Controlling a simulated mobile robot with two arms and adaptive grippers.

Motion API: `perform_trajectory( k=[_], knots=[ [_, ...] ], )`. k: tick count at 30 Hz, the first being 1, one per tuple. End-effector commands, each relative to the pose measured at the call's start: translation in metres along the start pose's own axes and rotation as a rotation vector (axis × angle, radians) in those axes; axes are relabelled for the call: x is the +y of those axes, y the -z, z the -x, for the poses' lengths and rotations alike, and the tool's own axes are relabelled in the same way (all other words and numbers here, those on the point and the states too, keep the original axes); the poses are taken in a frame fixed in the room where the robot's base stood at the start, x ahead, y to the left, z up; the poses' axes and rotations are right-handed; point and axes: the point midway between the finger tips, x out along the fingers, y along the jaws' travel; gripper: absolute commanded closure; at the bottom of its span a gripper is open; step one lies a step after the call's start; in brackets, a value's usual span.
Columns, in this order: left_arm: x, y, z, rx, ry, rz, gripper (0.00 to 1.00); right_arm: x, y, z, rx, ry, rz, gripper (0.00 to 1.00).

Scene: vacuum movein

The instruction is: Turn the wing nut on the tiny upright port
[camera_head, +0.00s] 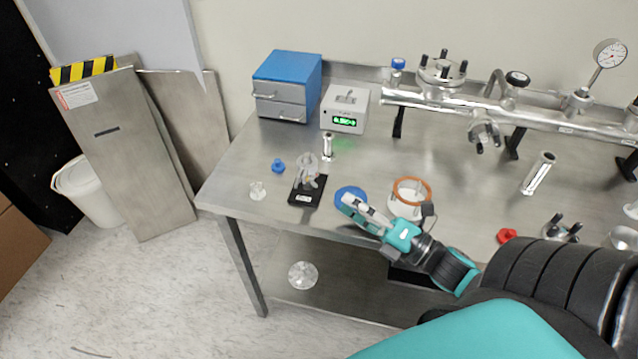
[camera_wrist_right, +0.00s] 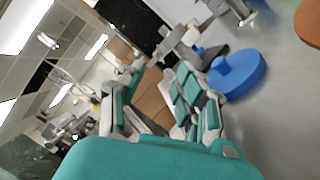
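My right gripper (camera_head: 352,207) reaches in from the lower right over the table's front edge. In the right wrist view its two teal-padded fingers (camera_wrist_right: 158,92) stand apart with nothing between them. A blue round cap (camera_head: 350,194) lies on the table just behind the fingertips; it also shows in the right wrist view (camera_wrist_right: 237,74). A small upright port with a blue top (camera_head: 398,66) stands at the left end of the steel manifold (camera_head: 455,105). A clear clamp-like piece (camera_head: 309,172) stands on a small black base (camera_head: 305,193). I cannot make out a wing nut clearly. My left gripper is out of view.
A blue drawer box (camera_head: 288,85) and a grey display unit (camera_head: 343,110) stand at the back left. A small metal tube (camera_head: 328,146), a small blue knob (camera_head: 278,166) and an orange-rimmed ring (camera_head: 411,190) are on the table (camera_head: 240,165). A red piece (camera_head: 507,236) lies near my arm.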

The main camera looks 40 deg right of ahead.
Motion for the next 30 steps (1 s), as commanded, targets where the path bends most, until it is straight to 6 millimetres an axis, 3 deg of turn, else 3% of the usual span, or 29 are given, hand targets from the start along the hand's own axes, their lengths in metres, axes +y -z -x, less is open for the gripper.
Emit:
perform_trajectory(
  k=[6,12,25,30],
  knots=[
    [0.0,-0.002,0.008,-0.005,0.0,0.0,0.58,0.002,-0.001,-0.046,0.0,-0.004,0.0,0.66],
    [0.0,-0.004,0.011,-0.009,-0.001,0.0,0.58,0.001,0.0,-0.072,0.0,-0.001,0.0,0.66],
    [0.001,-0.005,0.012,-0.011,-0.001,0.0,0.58,0.0,0.001,-0.08,0.0,0.002,-0.001,0.67],
    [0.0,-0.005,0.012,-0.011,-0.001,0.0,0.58,0.0,0.001,-0.08,0.0,0.001,-0.001,0.9]
  ],
)
